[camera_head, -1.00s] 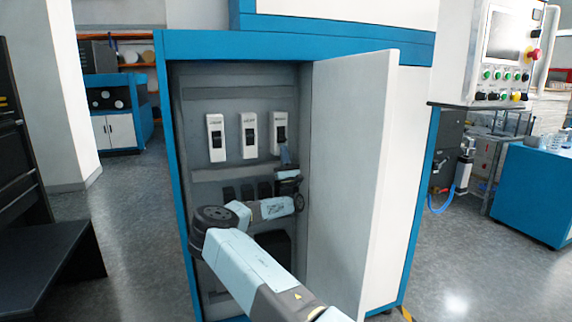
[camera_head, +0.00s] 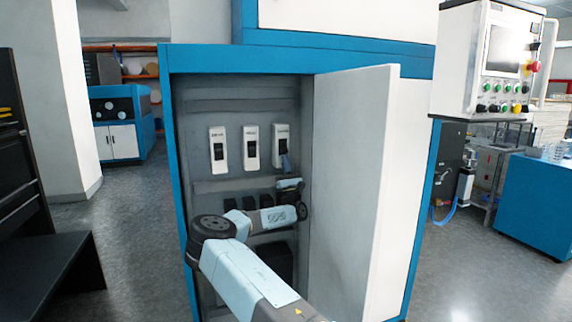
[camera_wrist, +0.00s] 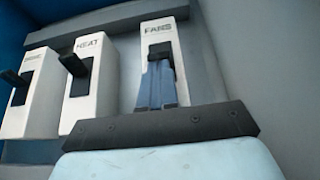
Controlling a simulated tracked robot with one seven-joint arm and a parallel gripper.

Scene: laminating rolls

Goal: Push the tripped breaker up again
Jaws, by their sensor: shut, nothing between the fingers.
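Three white breakers with black levers stand in a row inside the open cabinet (camera_head: 240,185). In the wrist view they are a left one with a hard-to-read label (camera_wrist: 37,88), HEAT (camera_wrist: 98,82) and FANS (camera_wrist: 181,70). My gripper (camera_head: 285,163) is at the lower part of the FANS breaker, the rightmost one in the head view. In the wrist view its blue fingers (camera_wrist: 162,82) are shut, empty, and point up at the black FANS lever (camera_wrist: 160,50). They hide the lever's lower part. I cannot tell whether they touch it.
The white cabinet door (camera_head: 352,190) stands open on the right, close to my arm. A grey rail (camera_head: 225,185) runs below the breakers, with several dark parts under it. A control panel (camera_head: 490,60) hangs farther right. A dark bench (camera_head: 45,260) stands at left.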

